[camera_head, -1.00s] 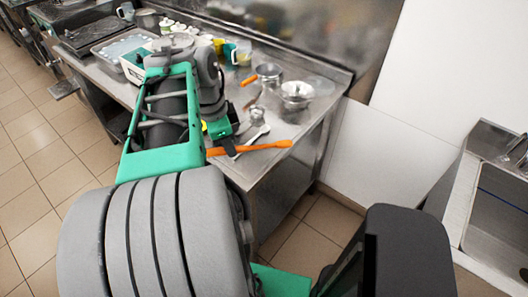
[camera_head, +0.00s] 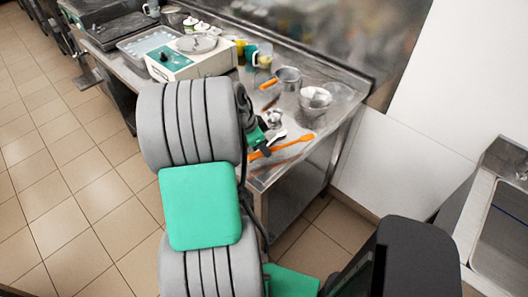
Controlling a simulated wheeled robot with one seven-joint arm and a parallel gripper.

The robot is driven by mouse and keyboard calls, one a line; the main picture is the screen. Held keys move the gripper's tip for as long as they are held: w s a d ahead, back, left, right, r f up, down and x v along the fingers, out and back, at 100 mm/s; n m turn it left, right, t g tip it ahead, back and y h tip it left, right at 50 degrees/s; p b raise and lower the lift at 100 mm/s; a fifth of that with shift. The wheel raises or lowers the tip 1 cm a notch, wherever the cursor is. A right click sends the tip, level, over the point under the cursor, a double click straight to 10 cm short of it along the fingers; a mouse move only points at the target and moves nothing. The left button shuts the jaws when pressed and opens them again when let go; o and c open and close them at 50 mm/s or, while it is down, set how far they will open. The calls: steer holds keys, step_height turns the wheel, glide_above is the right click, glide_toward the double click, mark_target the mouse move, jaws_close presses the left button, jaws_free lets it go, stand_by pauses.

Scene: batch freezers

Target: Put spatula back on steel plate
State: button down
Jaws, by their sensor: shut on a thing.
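The orange spatula (camera_head: 293,143) shows at the front right end of the steel worktop, its length slanting up to the right. My gripper (camera_head: 264,148) is at its left part and appears shut on it. The fingertips are small and partly hidden behind my own arm, so the exact grip is hard to see. I cannot tell whether the spatula touches the worktop. A round steel plate (camera_head: 197,42) lies on top of a white and green scale (camera_head: 163,64) farther back to the left.
On the steel worktop (camera_head: 338,102) stand a small pot (camera_head: 289,76), a steel bowl (camera_head: 314,98) and a small steel vessel (camera_head: 273,118) close to my gripper. A pale spoon (camera_head: 277,136) lies beside the spatula. A yellow cup (camera_head: 241,45) stands beyond. A sink (camera_head: 503,235) is at the right.

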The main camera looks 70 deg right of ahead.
step_height(320, 180, down, 3)
steer(key=shift+d+f+p, duration=0.1)
steer(key=shift+f+p, duration=0.05)
steer(key=shift+p, duration=0.45)
steer(key=c, duration=1.6)
jaws_free()
steer(key=b+v, duration=0.1)
steer(key=v, duration=1.1)
steer(key=shift+b, duration=0.3)
steer(key=w+a+r+n+t, duration=0.2)
steer(key=w+a+n, duration=0.4)
steer(key=w+a, duration=0.2)
steer(key=w+a+r+n+t, duration=0.2)
steer(key=w+a+n, duration=0.5)
steer(key=w+a, duration=0.15)
steer(key=a+n+t+y, duration=0.3)
steer(key=a+n, duration=1.1)
steer(key=a, duration=0.9)
steer(key=shift+w+a, duration=0.15)
steer(key=shift+a, duration=0.15)
